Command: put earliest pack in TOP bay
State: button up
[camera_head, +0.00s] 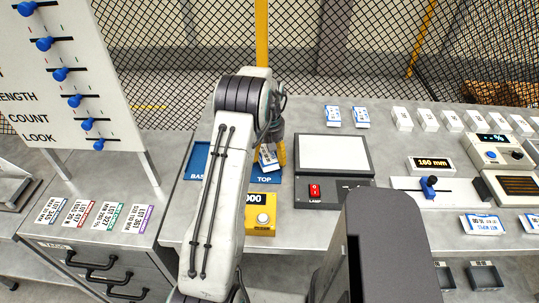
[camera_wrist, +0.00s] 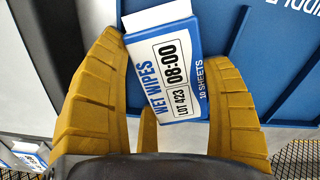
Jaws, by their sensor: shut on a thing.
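My gripper (camera_head: 272,152) is shut on a blue and white wet wipes pack (camera_wrist: 165,65). The pack's label reads LOT 423, 08:00, 10 SHEETS, and it sits between the yellow fingers. The pack also shows in the head view (camera_head: 267,158), partly hidden by my arm. The blue bay board (camera_head: 199,158) lies on the bench beneath my gripper. BASE shows at its left and TOP at its right front in the head view; MIDDLE is partly visible in the wrist view (camera_wrist: 285,50). I cannot tell whether the pack touches the board.
Two packs (camera_head: 333,116) lie at the back, and others (camera_head: 481,225) lie at the right. A lamp panel (camera_head: 334,155) stands right of the board. A yellow counter box (camera_head: 261,222) is in front. A slider panel (camera_head: 435,192) and white blocks (camera_head: 402,118) are further right.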

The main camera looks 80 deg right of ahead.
jog(key=shift+a+f, duration=0.1)
jog(key=shift+f, duration=0.25)
jog(key=shift+a+f+b, duration=0.15)
jog(key=shift+f+b, duration=0.15)
jog(key=shift+f, duration=0.1)
jog(key=o, duration=1.2)
jog(key=shift+r, duration=0.4)
notch_tip(320, 180, up, 12)
